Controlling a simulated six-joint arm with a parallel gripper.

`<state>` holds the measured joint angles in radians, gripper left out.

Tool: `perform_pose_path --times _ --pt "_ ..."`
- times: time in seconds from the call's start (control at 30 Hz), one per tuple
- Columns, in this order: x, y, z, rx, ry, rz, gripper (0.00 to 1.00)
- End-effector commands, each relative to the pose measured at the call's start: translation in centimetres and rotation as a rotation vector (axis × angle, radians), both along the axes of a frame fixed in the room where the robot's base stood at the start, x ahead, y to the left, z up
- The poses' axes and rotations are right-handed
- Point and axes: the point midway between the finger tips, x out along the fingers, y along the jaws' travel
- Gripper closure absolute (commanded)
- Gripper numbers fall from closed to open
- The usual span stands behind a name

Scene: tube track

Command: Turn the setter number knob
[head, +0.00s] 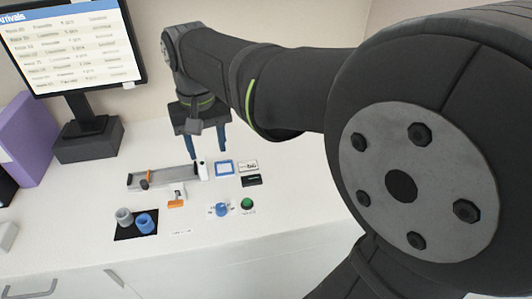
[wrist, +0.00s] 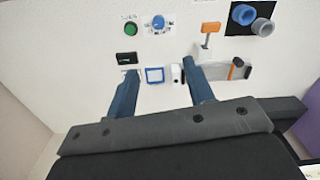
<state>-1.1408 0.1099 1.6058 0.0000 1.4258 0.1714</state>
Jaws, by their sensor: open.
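The setter number knob is a blue round knob on a white dial plate. It sits on the white counter in the head view (head: 222,209) and at the top of the wrist view (wrist: 158,22). My gripper (head: 207,154) hangs above the counter, behind the knob in the head view and apart from it. In the wrist view its two blue fingers (wrist: 163,92) are spread wide with nothing held between them. The numbers around the knob are too small to read.
A green button (head: 247,203) sits right of the knob. Nearby are a black display (head: 251,181), a blue-framed square (head: 224,168), a grey track (head: 150,179), an orange-handled lever (head: 176,203), and grey (head: 124,216) and blue (head: 146,223) cups on a black mat. A monitor (head: 75,45) stands behind.

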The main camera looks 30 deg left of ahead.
Motion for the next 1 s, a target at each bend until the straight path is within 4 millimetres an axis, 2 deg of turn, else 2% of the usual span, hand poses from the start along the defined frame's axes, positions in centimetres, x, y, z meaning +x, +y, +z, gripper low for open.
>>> perform_pose_path --times 0.1,0.3,0.47,0.57,1.0 --pt "-0.1 -0.3 -1.8 -0.003 0.001 -0.199 0.52" --pt "-0.2 -0.5 -3.6 -0.001 0.0 -0.408 0.52" --pt "-0.2 -0.6 -4.4 -0.001 0.001 -0.449 0.52" --pt "-0.2 -0.6 -5.6 -0.004 0.001 -0.448 0.52" --pt "-0.3 -0.6 -15.0 -0.006 0.002 -0.446 0.52"
